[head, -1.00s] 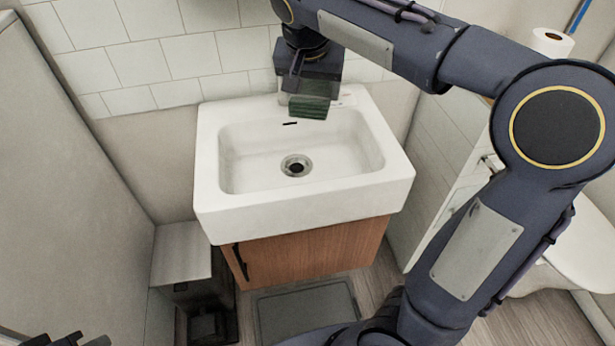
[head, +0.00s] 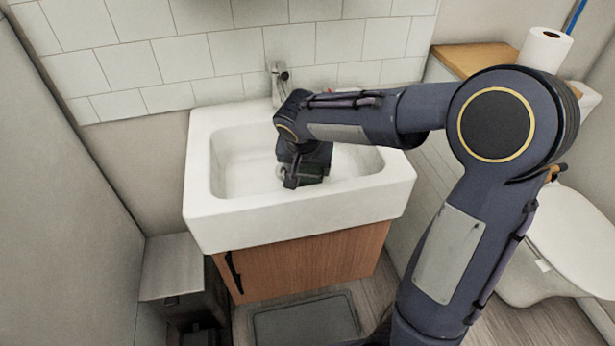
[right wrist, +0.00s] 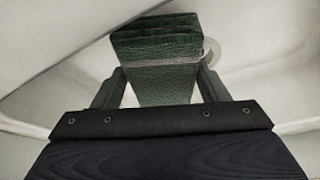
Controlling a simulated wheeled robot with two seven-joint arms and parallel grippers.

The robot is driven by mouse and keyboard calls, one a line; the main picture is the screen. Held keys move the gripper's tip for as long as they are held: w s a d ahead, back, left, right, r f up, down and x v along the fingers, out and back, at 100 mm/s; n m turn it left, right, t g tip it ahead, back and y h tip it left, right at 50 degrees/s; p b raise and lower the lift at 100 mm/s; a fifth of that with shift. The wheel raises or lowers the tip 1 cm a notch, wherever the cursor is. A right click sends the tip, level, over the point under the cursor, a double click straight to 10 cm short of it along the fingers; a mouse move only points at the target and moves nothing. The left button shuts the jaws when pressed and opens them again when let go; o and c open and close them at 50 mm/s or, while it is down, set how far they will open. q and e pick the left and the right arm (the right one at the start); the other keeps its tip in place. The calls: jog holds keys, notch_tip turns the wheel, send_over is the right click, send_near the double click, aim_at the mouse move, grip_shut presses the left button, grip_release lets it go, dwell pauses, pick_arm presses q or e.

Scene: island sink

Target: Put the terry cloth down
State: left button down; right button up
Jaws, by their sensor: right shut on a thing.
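The terry cloth (right wrist: 165,75) is dark green with a pale stripe and looks like a folded block in the right wrist view. My right gripper (right wrist: 158,88) is shut on it, with one finger on each side. In the head view my right gripper (head: 303,178) is down inside the white sink basin (head: 235,165), over the drain area. The cloth is mostly hidden there by the gripper and wrist. I cannot tell whether the cloth touches the basin floor. My left gripper is not in view.
A metal faucet (head: 277,82) rises behind the basin, close to my right arm. The sink's front rim (head: 300,222) stands over a wooden cabinet (head: 310,262). A bin (head: 180,280) is at the left and a toilet (head: 570,240) at the right. The basin's left part is free.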

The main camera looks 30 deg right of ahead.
aim_at(307, 171)
jog(key=shift+f, duration=1.6)
jog(key=shift+f+b, duration=0.1)
jog(key=shift+b, duration=0.25)
jog(key=shift+f, duration=0.15)
jog(key=o, duration=1)
jog(key=shift+o, duration=0.2)
jog(key=shift+r, duration=0.55)
jog(key=p+v, duration=0.2)
jog(key=v, duration=0.9)
jog(key=shift+s+a+r, duration=0.1)
jog(key=shift+s+r, duration=0.05)
jog(key=shift+r, duration=0.05)
